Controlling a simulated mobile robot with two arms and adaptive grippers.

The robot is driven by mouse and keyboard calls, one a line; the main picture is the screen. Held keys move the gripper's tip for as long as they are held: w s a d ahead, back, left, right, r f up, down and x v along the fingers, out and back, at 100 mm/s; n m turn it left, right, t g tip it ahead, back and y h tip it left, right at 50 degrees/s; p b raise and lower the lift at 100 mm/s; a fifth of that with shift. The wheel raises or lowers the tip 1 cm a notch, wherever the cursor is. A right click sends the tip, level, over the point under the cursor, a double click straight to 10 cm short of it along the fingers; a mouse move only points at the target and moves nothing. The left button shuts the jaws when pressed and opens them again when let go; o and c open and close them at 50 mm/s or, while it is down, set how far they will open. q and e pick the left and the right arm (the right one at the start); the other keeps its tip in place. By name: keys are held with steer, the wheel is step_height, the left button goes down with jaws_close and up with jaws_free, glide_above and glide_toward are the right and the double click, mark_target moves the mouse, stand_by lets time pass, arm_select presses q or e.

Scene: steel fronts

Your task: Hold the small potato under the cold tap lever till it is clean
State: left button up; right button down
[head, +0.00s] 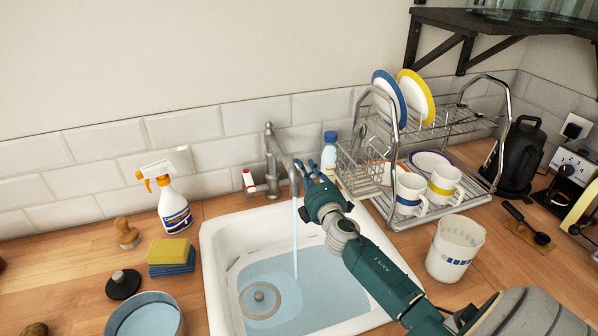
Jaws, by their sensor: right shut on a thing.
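The tap (272,160) stands behind the sink, and a stream of water (295,235) falls from its spout into the basin. Its red-ended lever (248,180) shows on the left. My right gripper (305,172) reaches to the tap's right side, just right of the stream. It is shut on what appears to be the cold tap lever, which its fingers hide. A small brown lump (35,329), possibly the small potato, lies at the lower left, cut by the picture's edge. My left gripper is out of view.
The white sink (212,262) holds water. Left of it are a spray bottle (174,208), a brush (126,233), sponges (171,257), a black stopper (123,284) and a pot (145,316). A dish rack (376,205) and white jug (454,250) stand on the right.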

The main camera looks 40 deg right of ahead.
steer(key=shift+d+f+n+y, duration=0.1)
steer(key=shift+d+n+y, duration=0.05)
steer(key=shift+n+y, duration=0.15)
steer(key=c, duration=1.6)
jaws_free()
steer(key=shift+c, duration=0.2)
steer(key=shift+s, duration=0.2)
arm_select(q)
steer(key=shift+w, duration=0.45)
arm_select(e)
steer(key=v, duration=1.1)
steer(key=shift+s, duration=0.4)
